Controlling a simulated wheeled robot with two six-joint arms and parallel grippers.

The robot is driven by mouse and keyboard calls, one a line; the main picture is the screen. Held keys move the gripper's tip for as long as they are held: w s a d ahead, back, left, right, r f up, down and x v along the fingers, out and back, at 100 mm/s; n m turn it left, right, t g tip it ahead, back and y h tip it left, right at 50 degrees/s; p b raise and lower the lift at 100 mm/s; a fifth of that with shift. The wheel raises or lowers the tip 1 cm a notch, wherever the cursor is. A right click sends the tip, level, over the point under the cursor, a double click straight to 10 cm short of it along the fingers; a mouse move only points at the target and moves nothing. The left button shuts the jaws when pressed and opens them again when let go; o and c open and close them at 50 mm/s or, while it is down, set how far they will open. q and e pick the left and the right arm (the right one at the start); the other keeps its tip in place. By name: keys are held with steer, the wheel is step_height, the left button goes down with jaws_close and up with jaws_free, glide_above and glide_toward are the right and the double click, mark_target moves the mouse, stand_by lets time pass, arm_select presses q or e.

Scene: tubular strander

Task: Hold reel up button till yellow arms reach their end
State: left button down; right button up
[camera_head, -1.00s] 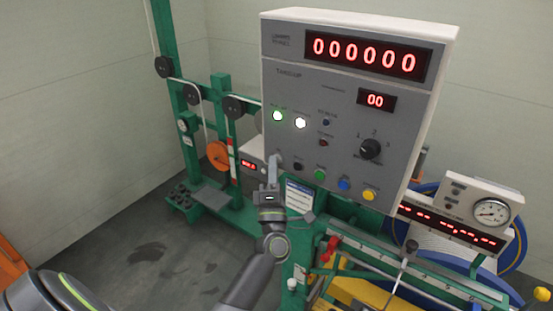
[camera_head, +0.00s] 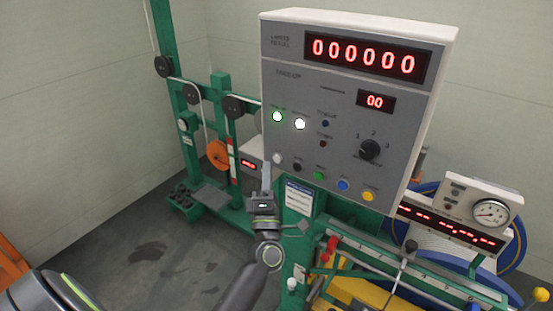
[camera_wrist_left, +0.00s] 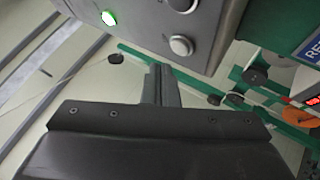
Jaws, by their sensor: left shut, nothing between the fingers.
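The grey control panel (camera_head: 345,110) carries a lower row of buttons: white (camera_head: 277,158), black (camera_head: 297,166), green (camera_head: 319,174), blue (camera_head: 343,184) and yellow (camera_head: 368,196). Their labels are too small to read, so I cannot tell which is reel up. My left gripper (camera_head: 266,168) is shut and empty, just below and left of the white button, apart from it. In the left wrist view the shut fingers (camera_wrist_left: 160,85) are below the white button (camera_wrist_left: 181,45). Yellow machine parts (camera_head: 365,291) show at the bottom. My right gripper is out of view.
A lit green lamp (camera_head: 277,116) and a lit white one (camera_head: 300,124) sit above the row. A rotary knob (camera_head: 370,150) is at right. The green frame with pulleys (camera_head: 222,130) stands at left. A gauge box (camera_head: 491,212) and levers (camera_head: 410,246) are lower right.

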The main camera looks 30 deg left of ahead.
arm_select(q)
steer(key=s, duration=0.4)
steer(key=shift+s+a, duration=0.1)
steer(key=shift+a, duration=0.05)
stand_by(0.4)
step_height(320, 180, down, 24)
steer(key=d+m+g+h, duration=0.25)
steer(key=m+h, duration=0.55)
steer(key=m, duration=0.4)
steer(key=s+f+m+g+h+b, duration=0.1)
steer(key=s+f+m+g, duration=0.25)
steer(key=f, duration=0.55)
steer(key=s+f+m+g+h+b, duration=0.15)
steer(key=s+f, duration=0.25)
steer(key=f, duration=0.5)
steer(key=s+f+m+g, duration=0.4)
steer(key=s+f+g, duration=0.2)
steer(key=s+f, duration=0.7)
steer(key=s+f+m+g, duration=0.2)
steer(key=s+f+g, duration=0.1)
steer(key=s, duration=0.8)
steer(key=s+f+m+g, duration=0.2)
steer(key=s+f, duration=0.4)
steer(key=s, duration=0.5)
steer(key=shift+s+a+f+g+h, duration=0.15)
steer(key=shift+s+a+g+h, duration=0.25)
steer(key=shift+g, duration=0.35)
